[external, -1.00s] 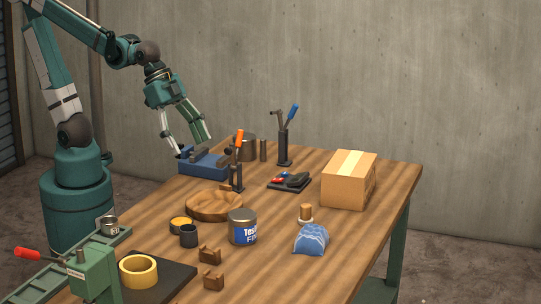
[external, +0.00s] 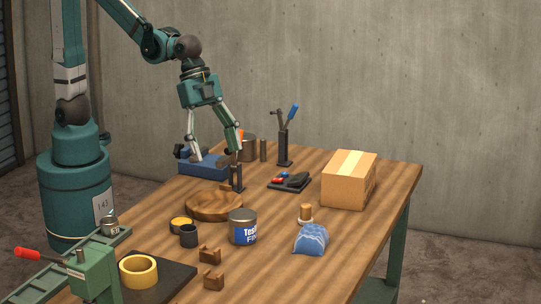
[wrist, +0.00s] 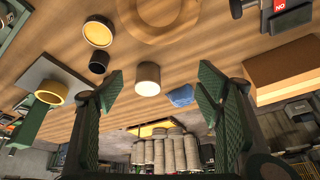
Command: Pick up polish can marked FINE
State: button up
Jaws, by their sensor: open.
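The polish can (external: 242,228) is a grey-lidded cylinder with a blue label that shows white lettering, partly cut off at the can's edge. It stands upright on the wooden table, in front of the round wooden bowl. My gripper (external: 213,158) is open and empty. It hangs over the far left part of the table near the blue vise, well apart from the can. In the wrist view my gripper's fingers (wrist: 160,88) are spread wide.
A wooden bowl (external: 214,205) lies behind the can. A dark cup (external: 188,236) and a yellow-topped tin (external: 181,224) stand to its left. Wooden blocks (external: 210,254) sit in front. An upright tool stand (external: 284,147) is behind.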

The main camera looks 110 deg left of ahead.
jog(key=w+d+f+m+p, duration=0.1)
jog(key=w+d+m+p, duration=0.1)
jog(key=w+d+p, duration=0.3)
jog(key=m+g+h+p, duration=0.1)
jog(key=m+g+p, duration=0.1)
jog(key=p, duration=0.1)
send_near(242, 214)
notch_tip(242, 214, down, 2)
jog(key=shift+f, duration=0.1)
jog(key=shift+w+d+f+m+p, duration=0.25)
jog(key=shift+d+f+m+p, duration=0.05)
jog(key=shift+d+f+p, duration=0.15)
jog(key=shift+w+d+f+h, duration=0.15)
jog(key=shift+d+f, duration=0.05)
jog(key=shift+f, duration=0.4)
jog(key=shift+w+d+f+h, duration=0.15)
jog(key=shift+f, duration=0.45)
jog(key=shift+x, duration=2.6)
jog(key=shift+a, duration=0.1)
